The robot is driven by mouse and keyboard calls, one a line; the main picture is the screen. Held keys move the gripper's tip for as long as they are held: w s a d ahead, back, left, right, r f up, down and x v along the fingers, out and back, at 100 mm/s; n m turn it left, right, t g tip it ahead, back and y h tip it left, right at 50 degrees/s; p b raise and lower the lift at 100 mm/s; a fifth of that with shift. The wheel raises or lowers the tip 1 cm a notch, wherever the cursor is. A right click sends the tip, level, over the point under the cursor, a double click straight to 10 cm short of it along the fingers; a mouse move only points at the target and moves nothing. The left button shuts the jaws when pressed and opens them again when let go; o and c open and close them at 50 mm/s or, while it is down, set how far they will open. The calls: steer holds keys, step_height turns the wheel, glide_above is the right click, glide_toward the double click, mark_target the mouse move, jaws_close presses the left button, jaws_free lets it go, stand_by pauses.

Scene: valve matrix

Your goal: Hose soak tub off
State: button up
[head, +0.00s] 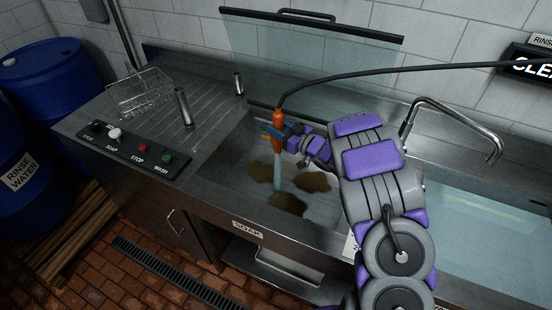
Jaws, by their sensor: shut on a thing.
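The soak tub (240,180) is the sunken steel basin in the middle of the counter, above a "SOAK" label (247,229). Brown dirt patches (288,204) lie on its floor, one at left, one at right and one at the front. My gripper (279,132) is over the tub, shut on an orange hose nozzle (277,119). The nozzle points down, and a pale blue water stream (277,175) runs from it into the tub between the patches. A black hose (400,71) leads from the nozzle to the upper right. My arm hides the tub's right side.
A water-filled basin (480,235) with a curved faucet (455,118) is at right. A wire basket (140,93), metal cylinders (183,107) and a button panel (130,148) are on the left counter. A raised clear panel (310,45) stands behind the tub. Blue barrels (45,75) are far left.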

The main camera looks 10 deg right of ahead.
mark_target(282, 128)
steer(key=shift+s+d+r, duration=0.1)
steer(key=shift+s, duration=0.5)
steer(key=shift+s+d+r+p, duration=0.2)
steer(key=shift+s+d+p, duration=0.2)
steer(key=shift+d, duration=0.15)
steer(key=shift+s+d+r+p, duration=0.15)
steer(key=shift+s+d+p, duration=0.2)
steer(key=shift+d, duration=0.15)
steer(key=r+p, duration=0.3)
steer(key=r, duration=0.1)
steer(key=shift+d+r, duration=0.1)
steer(key=shift+d, duration=0.1)
steer(key=shift+w+a, duration=0.1)
steer(key=shift+w, duration=0.05)
